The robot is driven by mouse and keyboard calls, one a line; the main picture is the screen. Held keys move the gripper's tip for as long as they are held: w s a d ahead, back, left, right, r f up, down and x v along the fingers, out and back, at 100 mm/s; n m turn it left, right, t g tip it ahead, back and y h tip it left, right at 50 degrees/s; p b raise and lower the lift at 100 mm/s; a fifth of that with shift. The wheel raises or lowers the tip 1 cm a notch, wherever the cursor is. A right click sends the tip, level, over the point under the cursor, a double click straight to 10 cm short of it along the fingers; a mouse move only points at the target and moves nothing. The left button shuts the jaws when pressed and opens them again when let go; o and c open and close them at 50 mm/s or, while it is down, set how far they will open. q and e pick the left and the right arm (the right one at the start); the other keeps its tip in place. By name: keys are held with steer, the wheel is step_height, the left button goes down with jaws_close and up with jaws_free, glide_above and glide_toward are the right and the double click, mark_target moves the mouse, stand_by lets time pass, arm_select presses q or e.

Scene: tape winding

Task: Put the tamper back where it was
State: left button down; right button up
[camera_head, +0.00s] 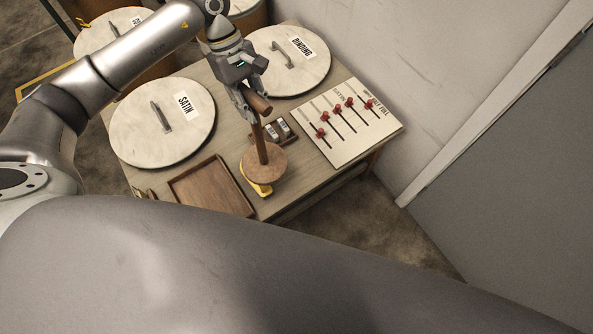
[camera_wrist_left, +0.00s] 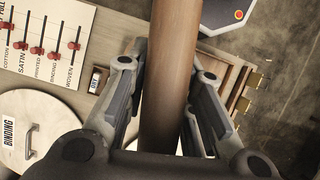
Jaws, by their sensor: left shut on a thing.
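The tamper is a wooden tool with a round flat disc (camera_head: 264,163), an upright shaft and a short crosswise wooden grip at the top. My left gripper (camera_head: 254,100) is shut on the upper part of the tamper and holds it upright, disc down, near the table's front edge. In the left wrist view the wooden shaft (camera_wrist_left: 170,70) runs between both fingers. The disc partly covers a yellow object (camera_head: 257,190); I cannot tell whether they touch. My right gripper is not in view.
An empty wooden tray (camera_head: 212,187) lies left of the disc. A small holder (camera_head: 279,132) with metallic pieces sits behind it. A board with red sliders (camera_head: 345,120) is at the right. Round lids marked SATIN (camera_head: 150,135) and BINDING (camera_head: 305,70) stand at left and back.

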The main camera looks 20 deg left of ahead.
arm_select(q)
steer(key=w+n, duration=0.1)
steer(key=w+a+n+t+b, duration=0.1)
steer(key=w+a+n+b, duration=0.1)
steer(key=n, duration=0.1)
steer(key=shift+w, duration=0.3)
steer(key=w+a+r+n+t+b, duration=0.3)
steer(key=w+a+n+b, duration=0.15)
steer(key=n, duration=0.25)
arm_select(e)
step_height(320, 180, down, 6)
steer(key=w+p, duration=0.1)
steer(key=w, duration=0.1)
arm_select(q)
steer(key=d+f+p, duration=0.4)
steer(key=d+f, duration=0.9)
steer(key=d, duration=0.1)
steer(key=shift+s+d+p, duration=0.25)
steer(key=shift+s+p, duration=0.1)
steer(key=shift+s, duration=0.05)
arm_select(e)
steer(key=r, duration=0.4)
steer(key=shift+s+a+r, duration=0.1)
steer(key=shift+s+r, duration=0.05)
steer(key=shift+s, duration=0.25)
arm_select(q)
steer(key=shift+f, duration=0.1)
